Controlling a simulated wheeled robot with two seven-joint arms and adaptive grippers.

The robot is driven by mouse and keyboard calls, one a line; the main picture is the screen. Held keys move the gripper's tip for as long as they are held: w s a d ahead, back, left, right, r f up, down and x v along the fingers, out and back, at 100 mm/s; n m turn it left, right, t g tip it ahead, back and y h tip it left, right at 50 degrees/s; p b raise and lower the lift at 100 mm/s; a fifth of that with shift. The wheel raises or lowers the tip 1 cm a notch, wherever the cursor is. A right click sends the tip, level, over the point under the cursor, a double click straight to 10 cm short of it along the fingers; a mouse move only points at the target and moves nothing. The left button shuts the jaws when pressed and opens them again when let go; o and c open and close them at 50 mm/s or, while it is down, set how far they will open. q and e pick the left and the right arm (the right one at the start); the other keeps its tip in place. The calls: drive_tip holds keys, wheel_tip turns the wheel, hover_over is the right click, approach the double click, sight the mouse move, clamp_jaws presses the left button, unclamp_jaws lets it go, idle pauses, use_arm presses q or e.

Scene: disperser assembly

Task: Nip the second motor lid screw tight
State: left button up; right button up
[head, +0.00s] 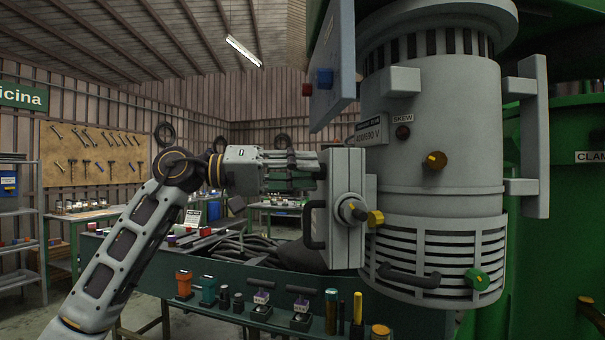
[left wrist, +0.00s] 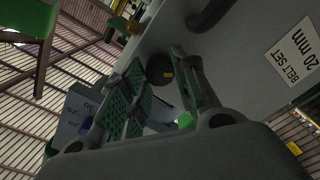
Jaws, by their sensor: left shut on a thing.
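My left gripper (head: 316,170) reaches in from the left, its fingertips at the left side of a grey box with a black handle (head: 352,185). It is shut on a dark round piece with a yellow mark (left wrist: 160,68), partly hidden by the fingers. The left gripper also shows in the left wrist view (left wrist: 158,85). The large grey motor (head: 430,115) stands upright at the right. A yellow knob-like screw (head: 376,218) sits beside the box's round spindle; I cannot tell if they touch. The right gripper is not visible.
A green workbench (head: 235,318) below holds several small tools, including an orange item (head: 184,284). A hinged grey panel (head: 333,65) hangs above the box. A green machine (head: 560,200) stands behind the motor. A grey surface with a belt set label (left wrist: 292,50) is close beside the gripper.

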use_arm(q)
drive_tip(key=shift+f, duration=0.1)
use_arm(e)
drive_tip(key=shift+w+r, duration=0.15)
use_arm(q)
drive_tip(key=o, duration=1)
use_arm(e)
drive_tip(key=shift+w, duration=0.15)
use_arm(q)
drive_tip(key=shift+a, duration=0.15)
drive_tip(key=s+a, duration=0.1)
drive_tip(key=a, duration=1)
drive_tip(key=shift+s+a, duration=0.2)
drive_tip(key=shift+a, duration=0.1)
